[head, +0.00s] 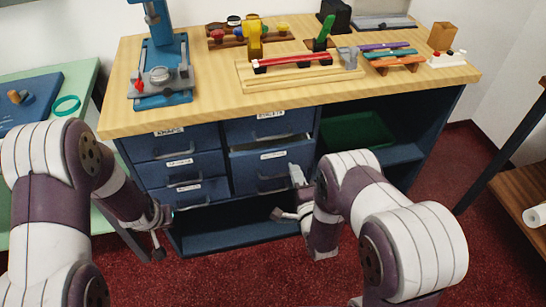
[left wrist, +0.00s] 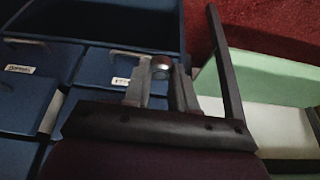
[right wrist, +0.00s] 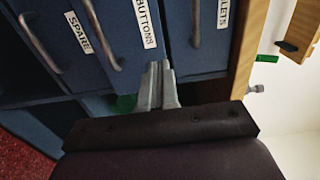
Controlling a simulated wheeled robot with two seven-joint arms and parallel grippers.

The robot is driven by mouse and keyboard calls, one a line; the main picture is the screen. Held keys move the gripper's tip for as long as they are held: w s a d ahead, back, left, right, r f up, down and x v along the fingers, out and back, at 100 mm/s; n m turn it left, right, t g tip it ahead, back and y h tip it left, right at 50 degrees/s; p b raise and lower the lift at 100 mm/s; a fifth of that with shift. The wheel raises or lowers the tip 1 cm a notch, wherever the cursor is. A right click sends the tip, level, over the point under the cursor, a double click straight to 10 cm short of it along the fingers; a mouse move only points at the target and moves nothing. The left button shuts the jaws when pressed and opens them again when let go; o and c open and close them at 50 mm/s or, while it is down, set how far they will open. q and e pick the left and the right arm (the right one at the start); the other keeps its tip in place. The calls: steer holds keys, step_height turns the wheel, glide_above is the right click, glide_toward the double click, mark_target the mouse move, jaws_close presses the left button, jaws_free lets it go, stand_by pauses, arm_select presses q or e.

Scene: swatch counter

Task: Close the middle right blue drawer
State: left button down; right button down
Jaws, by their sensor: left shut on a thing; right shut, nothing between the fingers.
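The middle right blue drawer (head: 255,174) stands slightly out of the cabinet, with a gap along its top edge. In the right wrist view this drawer (right wrist: 127,50) bears the label BUTTONS and a curved handle. My right gripper (head: 297,175) is shut and empty at the right end of this drawer's front. In the right wrist view its fingertips (right wrist: 159,66) lie against or just before the front; contact cannot be told. My left gripper (head: 167,212) is low before the left drawers. In the left wrist view it is shut on a small round metallic piece (left wrist: 161,65) with a reddish end.
The top right drawer (head: 268,126) and the left drawers (head: 180,167) look shut. Open shelves lie below and right of the drawers; a green tray (head: 358,131) sits in the right one. The wooden counter top (head: 210,100) holds tools and swatches. Red carpet (head: 230,275) is clear in front.

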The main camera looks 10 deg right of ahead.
mark_target(287, 148)
arm_select(q)
steer(key=shift+f+b, duration=0.5)
steer(key=shift+f, duration=0.15)
arm_select(e)
steer(key=w, duration=0.6)
steer(key=shift+w, duration=0.35)
